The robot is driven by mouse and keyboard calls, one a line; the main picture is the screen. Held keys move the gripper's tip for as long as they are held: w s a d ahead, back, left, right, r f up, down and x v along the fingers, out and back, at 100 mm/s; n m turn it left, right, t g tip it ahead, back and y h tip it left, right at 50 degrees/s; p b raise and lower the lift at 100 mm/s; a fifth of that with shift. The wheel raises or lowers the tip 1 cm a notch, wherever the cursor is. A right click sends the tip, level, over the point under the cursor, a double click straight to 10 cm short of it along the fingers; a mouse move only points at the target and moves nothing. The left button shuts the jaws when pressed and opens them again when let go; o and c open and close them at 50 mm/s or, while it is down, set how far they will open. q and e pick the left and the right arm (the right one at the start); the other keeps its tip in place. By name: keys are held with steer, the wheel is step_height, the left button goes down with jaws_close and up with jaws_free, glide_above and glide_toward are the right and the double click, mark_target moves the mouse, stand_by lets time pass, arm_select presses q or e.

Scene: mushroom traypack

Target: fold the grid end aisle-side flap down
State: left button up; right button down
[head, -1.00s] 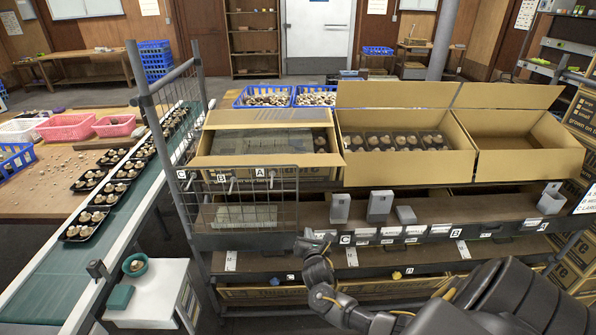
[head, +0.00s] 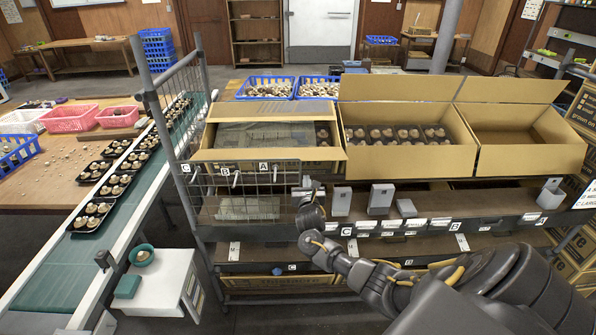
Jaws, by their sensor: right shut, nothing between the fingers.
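The cardboard box at the grid end (head: 335,135) stands behind the wire grid (head: 240,190), leftmost of the three boxes. Its aisle-side flap (head: 270,154) sticks outward toward me over the shelf edge. Its far flap (head: 270,107) lies along the back of the opening. A greyish sheet (head: 262,134) covers much of the inside, and dark trays show at its right end. My right gripper (head: 308,184) is shut and empty, just below the right part of the flap, apart from it as far as I can tell. My left gripper is not in view.
Two more open boxes (head: 400,158) (head: 525,160) stand to the right, the nearer one holding mushroom trays. Small grey holders (head: 380,198) stand on the shelf ledge right of my gripper. The conveyor (head: 70,258) carries mushroom trays at the left.

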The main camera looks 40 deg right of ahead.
steer(key=r+p, duration=0.1)
steer(key=w+d+r+p, duration=0.1)
steer(key=w+d+r, duration=0.1)
steer(key=r, duration=0.1)
steer(key=shift+w+d+p, duration=0.15)
steer(key=shift+w+p, duration=0.1)
steer(key=shift+p, duration=0.15)
steer(key=shift+w, duration=0.1)
